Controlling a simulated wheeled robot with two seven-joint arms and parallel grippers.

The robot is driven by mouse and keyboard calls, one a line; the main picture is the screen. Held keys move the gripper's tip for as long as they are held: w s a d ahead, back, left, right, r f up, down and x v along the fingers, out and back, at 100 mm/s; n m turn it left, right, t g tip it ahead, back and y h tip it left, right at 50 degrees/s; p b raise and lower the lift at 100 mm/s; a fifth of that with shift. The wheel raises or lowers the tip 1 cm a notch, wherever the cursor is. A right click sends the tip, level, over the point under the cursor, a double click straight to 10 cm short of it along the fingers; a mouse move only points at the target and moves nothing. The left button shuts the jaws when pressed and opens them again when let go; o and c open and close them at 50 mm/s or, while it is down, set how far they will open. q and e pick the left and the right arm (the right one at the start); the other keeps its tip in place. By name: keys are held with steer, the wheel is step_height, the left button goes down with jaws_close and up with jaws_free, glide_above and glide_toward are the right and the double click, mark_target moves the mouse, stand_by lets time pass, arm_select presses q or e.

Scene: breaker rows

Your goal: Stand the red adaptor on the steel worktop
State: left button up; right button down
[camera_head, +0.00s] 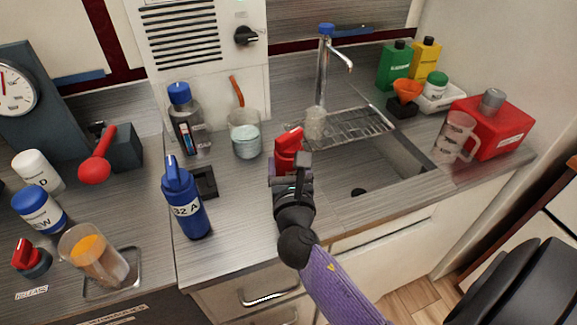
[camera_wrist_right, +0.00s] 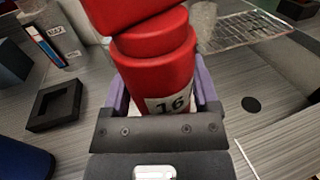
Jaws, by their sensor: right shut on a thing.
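The red adaptor (camera_head: 288,148) is upright or nearly so, beside the left edge of the sink. In the right wrist view the red adaptor (camera_wrist_right: 155,75) fills the space between the fingers and shows a "16" label. My right gripper (camera_head: 290,172) is shut on its lower body. The adaptor's base is hidden by the gripper, so I cannot tell whether it touches the worktop. The steel worktop (camera_head: 240,210) lies beneath and around it. My left gripper is not in view.
A blue "32 A" adaptor (camera_head: 187,208) stands left of a black square holder (camera_head: 204,181). A glass beaker (camera_head: 245,135) is behind left. The sink (camera_head: 375,170) with a wire rack (camera_head: 350,128) opens to the right. Worktop in front of the beaker is clear.

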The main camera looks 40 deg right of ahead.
jaws_free()
steer(key=shift+r, duration=0.2)
steer(key=v, duration=1.2)
